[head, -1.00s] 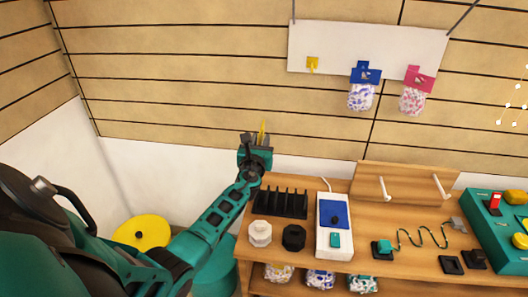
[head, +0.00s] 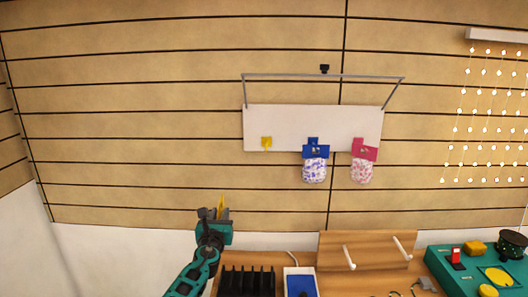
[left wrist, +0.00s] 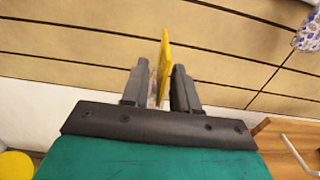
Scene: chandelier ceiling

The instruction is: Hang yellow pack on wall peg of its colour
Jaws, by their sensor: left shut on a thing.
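My left gripper (head: 214,213) is raised at the lower left of the board in the head view. It is shut on the yellow pack (head: 220,208), which shows edge-on as a thin upright yellow strip. In the left wrist view the yellow pack (left wrist: 163,55) stands between the two fingers (left wrist: 158,90); its lower part is mostly hidden by them. The yellow peg (head: 266,142) is on the left of the white wall board (head: 283,120), up and to the right of my gripper, with nothing hanging on it. My right gripper is not in view.
A blue pack (head: 315,165) and a pink pack (head: 363,165) hang right of the yellow peg. Below are a wooden stand with white pegs (head: 365,250), a black rack (head: 246,283) and a teal box (head: 480,265). The wall left of the board is clear.

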